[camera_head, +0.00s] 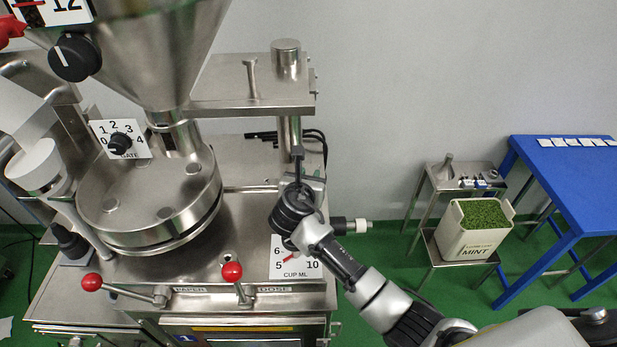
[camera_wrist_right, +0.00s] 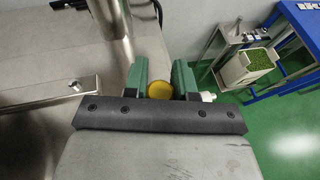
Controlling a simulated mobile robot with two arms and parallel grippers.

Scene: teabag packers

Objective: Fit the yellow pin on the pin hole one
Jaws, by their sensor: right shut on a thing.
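The yellow pin (camera_wrist_right: 159,90) shows as a round yellow end between the two green fingers of my right gripper (camera_wrist_right: 160,78) in the right wrist view. The gripper is shut on it. In the head view my right gripper (camera_head: 298,170) is over the right end of the steel machine, near the upright post and above the cup dial plate (camera_head: 297,262). The pin is not discernible there. I cannot make out which spot is pin hole one. My left gripper is not in view.
The machine has a round drum (camera_head: 150,200), a hopper (camera_head: 160,45), a gate dial (camera_head: 120,140) and red-knobbed levers (camera_head: 232,271). A white knob (camera_head: 361,225) sticks out right of my wrist. A mint tub (camera_head: 473,235) and a blue table (camera_head: 575,185) stand at right.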

